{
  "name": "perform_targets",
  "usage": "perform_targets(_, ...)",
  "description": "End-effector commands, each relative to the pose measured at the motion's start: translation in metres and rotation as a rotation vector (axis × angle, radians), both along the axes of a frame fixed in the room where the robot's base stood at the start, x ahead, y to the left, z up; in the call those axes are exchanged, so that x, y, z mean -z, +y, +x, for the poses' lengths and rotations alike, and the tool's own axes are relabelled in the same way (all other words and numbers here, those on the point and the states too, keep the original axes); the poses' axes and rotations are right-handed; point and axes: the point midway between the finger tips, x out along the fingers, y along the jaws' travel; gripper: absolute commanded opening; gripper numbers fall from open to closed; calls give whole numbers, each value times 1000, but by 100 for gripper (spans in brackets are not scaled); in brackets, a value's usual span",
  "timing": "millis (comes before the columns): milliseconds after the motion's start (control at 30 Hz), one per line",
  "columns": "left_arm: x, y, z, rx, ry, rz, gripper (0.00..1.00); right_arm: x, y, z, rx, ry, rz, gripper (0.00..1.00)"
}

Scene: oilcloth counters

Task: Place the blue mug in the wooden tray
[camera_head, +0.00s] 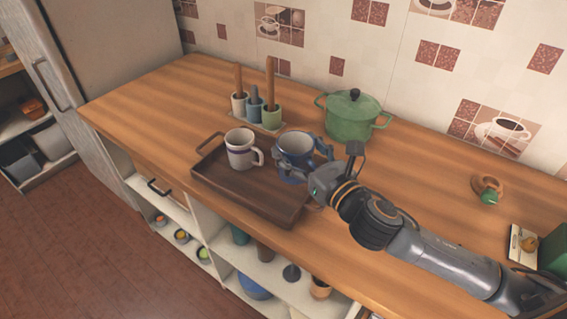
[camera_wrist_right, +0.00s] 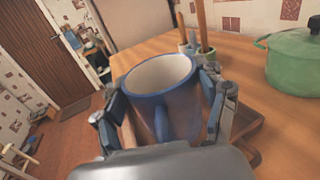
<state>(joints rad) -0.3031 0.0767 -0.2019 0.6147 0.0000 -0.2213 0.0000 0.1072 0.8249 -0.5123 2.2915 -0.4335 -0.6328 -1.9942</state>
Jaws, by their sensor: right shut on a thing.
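The blue mug (camera_head: 297,149) has a white inside and is over the right part of the wooden tray (camera_head: 231,188). My right gripper (camera_head: 308,172) is shut on it, coming in from the right. In the right wrist view, the blue mug (camera_wrist_right: 163,93) sits upright between the two fingers of my right gripper (camera_wrist_right: 163,115), its handle facing the wrist. I cannot tell whether the mug's base touches the tray. My left gripper is not in view.
A white mug with a dark band (camera_head: 240,150) stands in the tray, left of the blue mug. Behind are a utensil holder (camera_head: 256,118) with several upright tools and a green pot (camera_head: 351,118). The tray's front left part is bare.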

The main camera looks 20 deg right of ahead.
Motion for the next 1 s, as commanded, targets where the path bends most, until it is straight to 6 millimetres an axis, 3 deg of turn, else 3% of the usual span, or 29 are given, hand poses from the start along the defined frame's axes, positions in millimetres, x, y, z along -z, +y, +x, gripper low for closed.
perform_targets(67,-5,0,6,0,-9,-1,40,6,2,21,2,-1,4,28)
perform_targets(200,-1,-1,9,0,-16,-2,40,38,4,41,3,2,6,28)
perform_targets(333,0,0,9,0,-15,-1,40,53,6,55,1,0,3,28)
perform_targets(533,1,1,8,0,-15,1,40,66,7,65,0,-1,2,28)
perform_targets(733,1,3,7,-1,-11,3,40,94,7,65,0,1,3,28)
perform_targets(1000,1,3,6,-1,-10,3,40,97,7,65,-1,-2,0,28)
